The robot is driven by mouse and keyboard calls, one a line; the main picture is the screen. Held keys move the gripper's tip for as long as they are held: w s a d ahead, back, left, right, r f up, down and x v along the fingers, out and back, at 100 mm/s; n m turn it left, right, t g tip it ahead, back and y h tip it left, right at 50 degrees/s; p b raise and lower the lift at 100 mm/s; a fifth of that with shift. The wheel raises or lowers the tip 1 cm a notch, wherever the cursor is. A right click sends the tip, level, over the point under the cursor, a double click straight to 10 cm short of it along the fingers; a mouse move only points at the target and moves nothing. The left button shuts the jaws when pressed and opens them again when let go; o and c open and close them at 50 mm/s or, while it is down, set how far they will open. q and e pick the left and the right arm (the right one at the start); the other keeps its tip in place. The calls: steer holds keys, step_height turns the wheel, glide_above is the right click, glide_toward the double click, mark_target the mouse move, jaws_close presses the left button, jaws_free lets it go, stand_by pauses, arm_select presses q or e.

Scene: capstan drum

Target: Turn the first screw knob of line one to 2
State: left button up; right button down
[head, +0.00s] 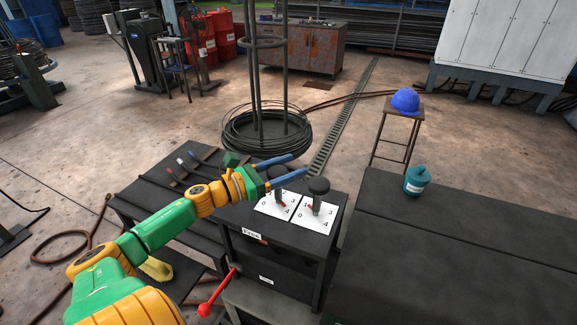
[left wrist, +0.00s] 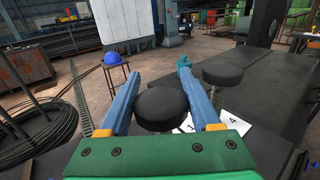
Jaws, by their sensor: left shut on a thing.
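My left gripper (head: 298,165) reaches in over a black control box (head: 285,262) with its blue fingers spread either side of a round black knob. In the left wrist view this knob (left wrist: 162,106) sits between the fingers, held near their base. In the head view its stem (head: 279,195) stands on the left white number plate (head: 268,207); the gripper largely hides its top. A second black knob (head: 318,186) stands free on the right number plate (head: 326,226). Small red pointers show at both stems; the left pointer's exact number is unclear. My right gripper is not in view.
A black bench (head: 420,255) with a teal bottle (head: 416,180) lies to the right. A blue helmet (head: 405,101) rests on a stool behind. A lever with a red handle (head: 215,295) sticks out at the box's front left. Wire coils (head: 266,135) stand behind.

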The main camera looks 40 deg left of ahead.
mark_target(273, 166)
arm_select(q)
steer(key=shift+s+a+n+g+y+p, duration=0.2)
steer(key=shift+a+n+g+y+p, duration=0.75)
steer(key=shift+n+y, duration=2.05)
steer(key=shift+s+a+n+g+y+p, duration=0.2)
steer(key=shift+n+g+y+p, duration=0.4)
steer(key=shift+n+g+y, duration=2.35)
steer(key=shift+s+a+n+t+y+p, duration=0.2)
steer(key=shift+a+n+y+p, duration=0.45)
steer(key=shift+n+y, duration=2.45)
steer(key=m+y, duration=0.2)
steer(key=y, duration=0.1)
steer(key=shift+s+d+m+g, duration=0.15)
steer(key=shift+m+g, duration=0.1)
steer(key=shift+g, duration=0.15)
steer(key=o, duration=1.2)
steer(key=shift+c, duration=0.2)
steer(key=shift+o, duration=1)
steer(key=shift+a, duration=0.2)
